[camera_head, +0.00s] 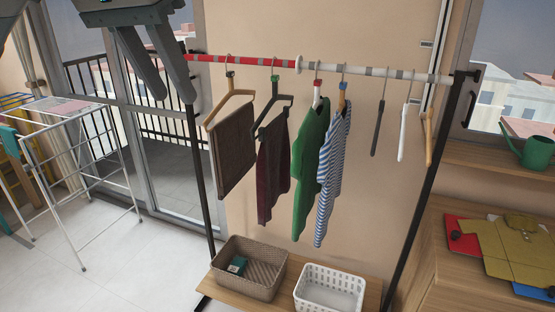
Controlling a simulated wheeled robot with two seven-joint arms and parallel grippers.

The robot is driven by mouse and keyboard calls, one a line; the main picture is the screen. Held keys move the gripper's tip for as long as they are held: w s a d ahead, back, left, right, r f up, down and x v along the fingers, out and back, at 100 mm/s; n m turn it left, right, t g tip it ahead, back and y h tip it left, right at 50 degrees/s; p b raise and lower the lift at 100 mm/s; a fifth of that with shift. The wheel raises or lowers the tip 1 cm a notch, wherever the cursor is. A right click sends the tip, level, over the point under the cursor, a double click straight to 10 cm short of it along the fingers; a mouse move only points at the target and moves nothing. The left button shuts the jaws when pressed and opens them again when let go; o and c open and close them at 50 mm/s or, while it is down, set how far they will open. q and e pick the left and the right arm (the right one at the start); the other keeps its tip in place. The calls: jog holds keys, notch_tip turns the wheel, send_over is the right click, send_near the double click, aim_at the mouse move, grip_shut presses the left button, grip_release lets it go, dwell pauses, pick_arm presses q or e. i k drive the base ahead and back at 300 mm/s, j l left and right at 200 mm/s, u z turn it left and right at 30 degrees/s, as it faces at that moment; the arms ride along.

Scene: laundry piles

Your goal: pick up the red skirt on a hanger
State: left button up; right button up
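No clearly red skirt shows. The nearest match is a dark maroon garment (273,172) on a dark hanger (272,112), second from the left on the rack's rail. The rail (385,72) has a red-and-white left half. My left gripper (174,99) comes in at the top left, with its two dark fingers apart and nothing between them. It is in front of the rail's left end, left of the hanging clothes and apart from them in the picture. My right gripper is not in view.
Brown folded cloth (233,152), a green garment (310,170) and a blue-striped shirt (332,175) hang alongside. Several empty hangers (403,132) hang at right. Brown (262,262) and white (332,272) baskets stand below. A drying rack (82,180) stands left; a dresser (430,262) stands right.

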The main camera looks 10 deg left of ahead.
aim_at(273, 164)
jog(key=i, duration=1.65)
